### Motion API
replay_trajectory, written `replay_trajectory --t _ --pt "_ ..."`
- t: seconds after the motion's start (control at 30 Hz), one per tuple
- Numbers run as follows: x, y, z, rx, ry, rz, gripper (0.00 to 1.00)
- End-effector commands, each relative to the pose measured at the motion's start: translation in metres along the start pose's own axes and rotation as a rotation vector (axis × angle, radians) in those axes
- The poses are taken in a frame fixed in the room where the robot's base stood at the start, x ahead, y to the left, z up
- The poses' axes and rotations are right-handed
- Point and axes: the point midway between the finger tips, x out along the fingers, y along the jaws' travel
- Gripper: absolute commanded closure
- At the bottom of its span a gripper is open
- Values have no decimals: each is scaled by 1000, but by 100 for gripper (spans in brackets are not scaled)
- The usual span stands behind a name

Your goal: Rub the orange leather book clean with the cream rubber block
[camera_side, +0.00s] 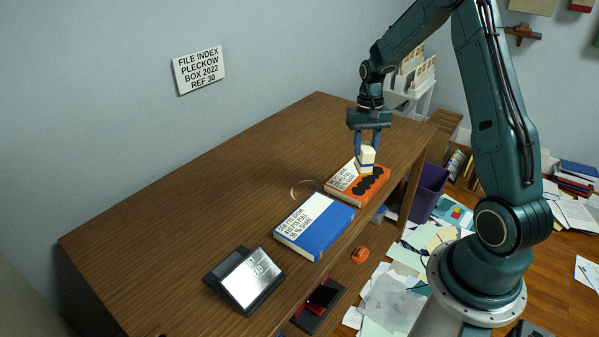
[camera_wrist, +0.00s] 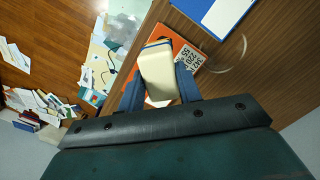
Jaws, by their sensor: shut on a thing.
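The orange leather book (camera_side: 343,179) lies flat on the wooden desk, with a white text label and dark blotches on its cover. It also shows in the wrist view (camera_wrist: 184,49), partly hidden behind the block. My gripper (camera_side: 367,150) is shut on the cream rubber block (camera_side: 366,156), which has a blue band near its lower end. The block is over the middle of the orange book; I cannot tell whether it touches the cover. In the wrist view the block (camera_wrist: 158,75) sits between my two blue fingers.
A blue book (camera_side: 325,222) with a white label lies beside the orange one. A dark device with a silver screen (camera_side: 250,277) stands nearer the desk's left end. A faint ring mark (camera_side: 303,189) is on the desk (camera_side: 230,200), whose back part is clear. A purple bin (camera_side: 428,190) stands below.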

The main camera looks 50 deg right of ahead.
Motion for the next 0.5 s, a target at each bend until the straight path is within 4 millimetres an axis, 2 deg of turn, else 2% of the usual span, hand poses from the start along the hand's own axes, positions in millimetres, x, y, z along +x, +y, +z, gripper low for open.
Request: replay_trajectory --t 0.27,0.5 --pt "1 0 0 0 0 0 93" --pt "14 0 -2 0 -2 0 93"
